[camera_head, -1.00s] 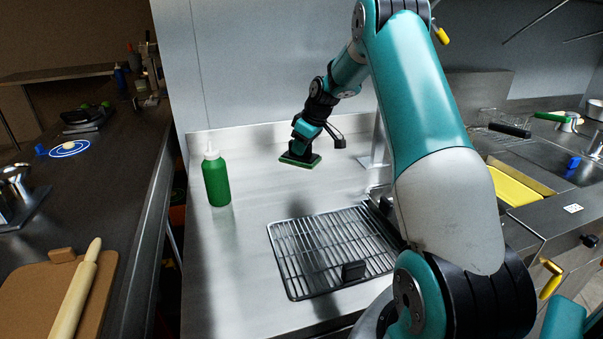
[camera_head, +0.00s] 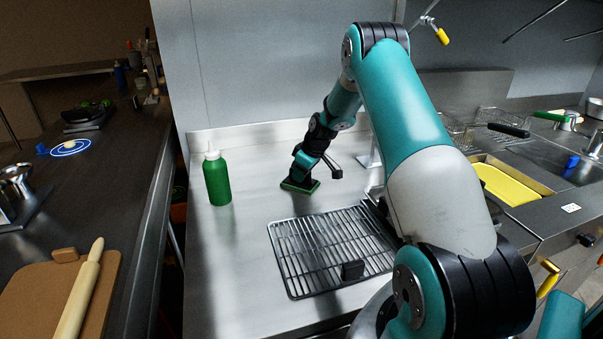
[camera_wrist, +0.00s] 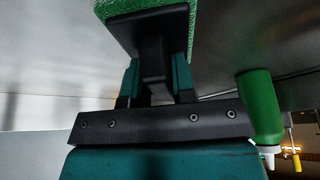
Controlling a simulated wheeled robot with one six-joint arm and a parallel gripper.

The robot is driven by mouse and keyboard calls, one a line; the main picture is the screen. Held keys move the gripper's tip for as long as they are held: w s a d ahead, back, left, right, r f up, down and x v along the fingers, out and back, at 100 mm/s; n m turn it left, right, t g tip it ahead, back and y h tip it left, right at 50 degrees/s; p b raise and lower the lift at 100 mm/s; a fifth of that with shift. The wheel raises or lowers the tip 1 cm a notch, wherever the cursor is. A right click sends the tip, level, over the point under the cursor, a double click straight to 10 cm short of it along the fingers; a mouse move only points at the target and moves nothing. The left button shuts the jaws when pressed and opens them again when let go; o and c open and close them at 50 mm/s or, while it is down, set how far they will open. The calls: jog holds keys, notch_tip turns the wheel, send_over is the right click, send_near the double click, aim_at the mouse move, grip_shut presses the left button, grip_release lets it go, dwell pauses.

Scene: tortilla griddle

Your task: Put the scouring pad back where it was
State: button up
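The scouring pad (camera_head: 299,187) is a flat green pad with a black backing and grip block. It is at the middle of the steel counter, right of the green bottle and behind the wire rack. My gripper (camera_head: 300,172) points down and is shut on the pad's black grip block. In the wrist view the pad's green edge (camera_wrist: 112,8) fills the top, and my gripper's teal fingers (camera_wrist: 157,78) stand on either side of the block. The pad is low over the counter or on it; I cannot tell if it touches.
A green squeeze bottle (camera_head: 217,180) stands left of the pad. A yellow-bottomed basin (camera_head: 507,184) is at the right. The steel counter (camera_head: 250,185) is bare between bottle and pad.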

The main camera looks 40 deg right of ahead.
jog(key=o, duration=0.3)
jog(key=shift+o, duration=0.2)
jog(key=shift+r, duration=0.25)
jog(key=b+v, duration=0.2)
jog(key=v, duration=0.9)
jog(key=s+a+r+n+y, duration=0.1)
jog(key=s+a+r, duration=0.15)
jog(key=a, duration=0.65)
jog(key=s+a+r+g, duration=0.1)
jog(key=s+a+r, duration=0.15)
jog(key=a, duration=0.55)
jog(key=s+a+r+n+y, duration=0.1)
jog(key=a+r, duration=0.3)
jog(key=a, duration=0.5)
jog(key=s+a+g, duration=0.1)
jog(key=s+a, duration=0.6)
jog(key=s, duration=0.5)
jog(key=s+a+n+g, duration=0.1)
jog(key=s+a+g, duration=0.1)
jog(key=s+a, duration=0.6)
jog(key=s, duration=0.4)
jog(key=shift+a+r+y, duration=0.2)
jog(key=shift+a+y, duration=0.05)
jog(key=shift+y, duration=0.15)
